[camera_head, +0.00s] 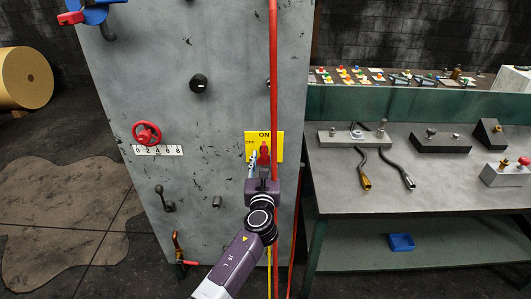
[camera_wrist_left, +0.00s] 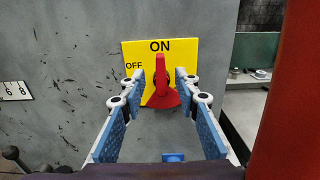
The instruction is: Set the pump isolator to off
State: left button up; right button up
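The pump isolator is a yellow plate (camera_head: 279,146) on the grey panel, marked ON at the top and OFF at the left. Its red handle (camera_head: 264,154) points up toward ON; the handle also shows in the left wrist view (camera_wrist_left: 161,80). My left gripper (camera_wrist_left: 160,84) is open, with its blue-padded fingers on either side of the red handle. Gaps show between the pads and the handle. In the head view the left gripper (camera_head: 262,164) is in front of the plate and hides its lower part. My right gripper is in neither view.
A red handwheel (camera_head: 147,134), black knobs (camera_head: 198,83) and a lever (camera_head: 165,198) are on the panel. A bench (camera_head: 430,195) with tools stands to the right.

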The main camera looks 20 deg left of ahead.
aim_at(264, 152)
pick_arm(q)
jog(key=shift+x, duration=1.6)
jog(key=shift+c, duration=0.3)
grip_shut()
